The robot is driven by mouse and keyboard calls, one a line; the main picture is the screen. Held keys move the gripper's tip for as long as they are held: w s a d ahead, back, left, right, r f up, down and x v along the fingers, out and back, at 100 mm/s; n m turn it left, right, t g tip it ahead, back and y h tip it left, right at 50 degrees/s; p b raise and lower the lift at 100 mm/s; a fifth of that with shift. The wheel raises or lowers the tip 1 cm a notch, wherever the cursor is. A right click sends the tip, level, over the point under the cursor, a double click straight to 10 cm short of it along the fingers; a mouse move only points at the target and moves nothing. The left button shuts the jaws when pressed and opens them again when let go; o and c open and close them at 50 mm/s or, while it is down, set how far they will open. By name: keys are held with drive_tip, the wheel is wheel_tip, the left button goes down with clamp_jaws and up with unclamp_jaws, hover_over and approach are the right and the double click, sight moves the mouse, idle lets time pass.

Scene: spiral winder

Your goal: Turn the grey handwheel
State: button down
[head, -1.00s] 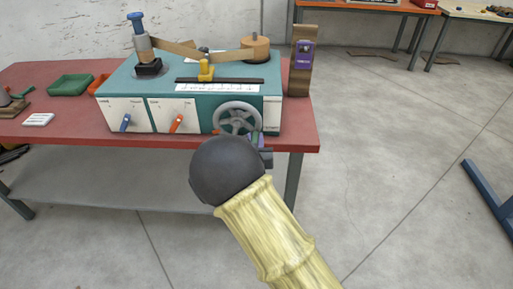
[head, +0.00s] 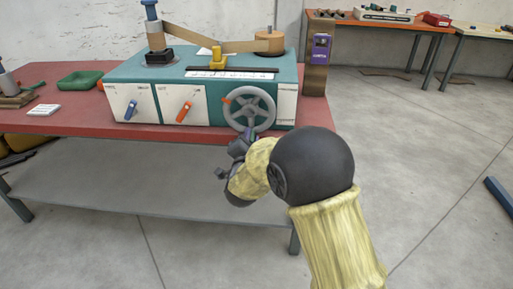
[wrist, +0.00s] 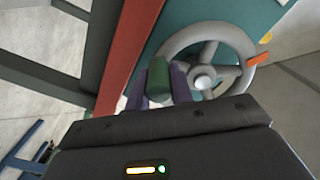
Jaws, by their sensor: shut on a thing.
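The grey handwheel (head: 249,109) is on the right of the teal machine's front, a spoked wheel with an orange mark (head: 227,101) at its upper left in the head view. The wheel also shows in the wrist view (wrist: 203,83), partly hidden by my gripper. My gripper (head: 243,138) is at the wheel's lower rim. In the wrist view its purple fingers (wrist: 158,86) are shut on a dark green handle (wrist: 158,78) at the rim. How the handle joins the rim is hidden.
The machine (head: 290,80) stands on a red-topped bench (head: 65,118). A blue lever (head: 130,110) and an orange lever (head: 183,112) are on its front, left of the wheel. A brown post (head: 315,75) with a purple box stands at right. The floor at right is open.

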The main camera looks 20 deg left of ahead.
sight(237, 127)
drive_tip(key=shift+s+a+r+m+b, duration=0.2)
drive_tip(key=shift+a+m+b, duration=0.6)
drive_tip(key=shift+m+b, duration=0.65)
drive_tip(key=shift+s+a+r+m+b, duration=0.15)
drive_tip(key=shift+a+m+b, duration=0.65)
drive_tip(key=shift+m+b, duration=0.6)
drive_tip(key=shift+s+a+r+m+b, duration=0.2)
drive_tip(key=shift+a+m+b, duration=0.8)
drive_tip(key=shift+m, duration=0.75)
drive_tip(key=shift+d, duration=0.15)
drive_tip(key=c, duration=1.2)
unclamp_jaws()
drive_tip(key=shift+c, duration=0.2)
drive_tip(key=shift+w+d, duration=0.1)
